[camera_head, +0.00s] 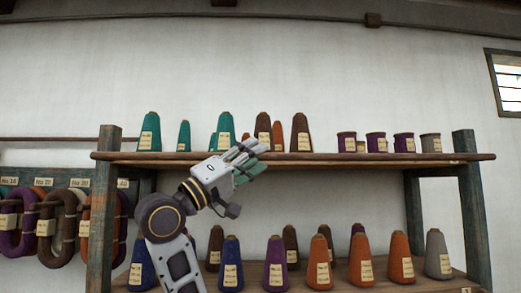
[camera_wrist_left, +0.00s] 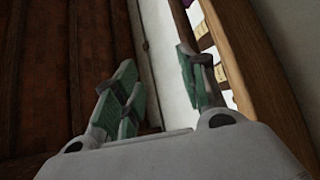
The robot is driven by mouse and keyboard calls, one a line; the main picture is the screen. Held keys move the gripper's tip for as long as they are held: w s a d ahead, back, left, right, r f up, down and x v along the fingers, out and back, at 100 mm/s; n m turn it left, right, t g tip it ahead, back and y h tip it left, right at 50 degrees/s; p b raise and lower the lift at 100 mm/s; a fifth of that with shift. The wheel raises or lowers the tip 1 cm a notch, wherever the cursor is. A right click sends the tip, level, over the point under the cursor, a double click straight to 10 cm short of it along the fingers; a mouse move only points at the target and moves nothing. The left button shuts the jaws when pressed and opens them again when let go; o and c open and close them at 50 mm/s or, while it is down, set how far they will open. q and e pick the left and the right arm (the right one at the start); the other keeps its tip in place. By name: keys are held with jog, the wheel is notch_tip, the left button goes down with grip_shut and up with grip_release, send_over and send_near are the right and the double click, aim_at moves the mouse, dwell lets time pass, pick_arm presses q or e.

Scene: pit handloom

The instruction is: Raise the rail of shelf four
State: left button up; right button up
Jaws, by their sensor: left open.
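The upper shelf has a long brown wooden front rail (camera_head: 350,157) running between two blue-grey posts; I cannot read which shelf number it bears. In the left wrist view a wooden bar (camera_wrist_left: 245,80) runs along the right side, outside the finger on that side. My left gripper (camera_head: 247,160), grey with green finger pads, is in front of the rail left of its middle and covers part of it. In the left wrist view the gripper (camera_wrist_left: 160,88) is open, with nothing seen between its fingers. Whether it touches the rail I cannot tell. My right gripper is out of view.
Teal, brown and orange yarn cones (camera_head: 225,131) and small purple spools (camera_head: 376,142) stand on the upper shelf. A lower shelf (camera_head: 340,287) holds several more cones. Coiled yarn hanks (camera_head: 62,225) hang at the left. The wall (camera_head: 300,70) above is bare.

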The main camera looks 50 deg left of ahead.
pick_arm(q)
jog(key=shift+s+a+f, duration=0.3)
jog(key=shift+s+f, duration=0.55)
jog(key=shift+f, duration=0.05)
jog(key=shift+s+d, duration=0.1)
jog(key=shift+s, duration=0.05)
